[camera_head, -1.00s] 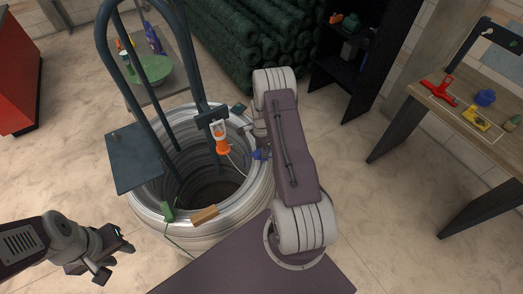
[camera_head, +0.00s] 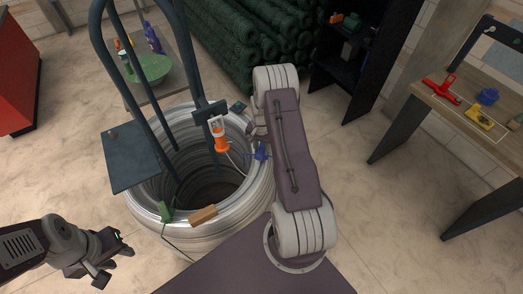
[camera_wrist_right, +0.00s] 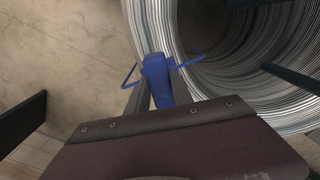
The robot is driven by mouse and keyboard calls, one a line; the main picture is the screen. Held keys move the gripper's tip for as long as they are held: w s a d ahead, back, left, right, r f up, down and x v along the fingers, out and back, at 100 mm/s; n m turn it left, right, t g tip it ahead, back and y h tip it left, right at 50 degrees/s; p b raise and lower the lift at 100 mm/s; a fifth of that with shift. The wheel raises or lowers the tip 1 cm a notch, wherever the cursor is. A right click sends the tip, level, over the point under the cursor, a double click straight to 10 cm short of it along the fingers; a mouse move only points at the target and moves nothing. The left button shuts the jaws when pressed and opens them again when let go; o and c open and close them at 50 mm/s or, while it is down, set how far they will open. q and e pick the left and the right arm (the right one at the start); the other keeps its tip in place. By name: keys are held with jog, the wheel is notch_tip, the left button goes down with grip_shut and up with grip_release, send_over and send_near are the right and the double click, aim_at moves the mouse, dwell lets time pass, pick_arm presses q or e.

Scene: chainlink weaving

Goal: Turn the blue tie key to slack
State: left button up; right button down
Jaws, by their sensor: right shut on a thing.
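The blue tie key (camera_head: 262,152) sits at the right side of the wire coil (camera_head: 263,190), beside my right forearm. In the right wrist view the key (camera_wrist_right: 156,76) stands out in front of the coil, with thin blue wire arms to both sides. My right gripper (camera_wrist_right: 158,96) is shut on it; the jaws are partly hidden by the wrist plate, and in the head view mostly hidden by the arm. My left gripper (camera_head: 117,260) is open and empty over the floor, left of the coil.
A dark frame with tall hoops (camera_head: 97,45) and a flat plate (camera_head: 129,160) rises from the coil. An orange-and-white device (camera_head: 221,142) hangs at its middle. Green (camera_head: 165,211) and tan (camera_head: 203,215) blocks sit on the front rim. A workbench (camera_head: 455,115) stands right.

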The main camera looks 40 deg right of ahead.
jog(key=n+b, duration=0.1)
jog(key=n, duration=0.5)
jog(key=shift+n, duration=0.3)
jog(key=n+b, duration=0.1)
jog(key=n, duration=0.4)
jog(key=shift+n, duration=0.3)
jog(key=c, duration=1.1)
grip_release()
jog(key=shift+r, duration=0.1)
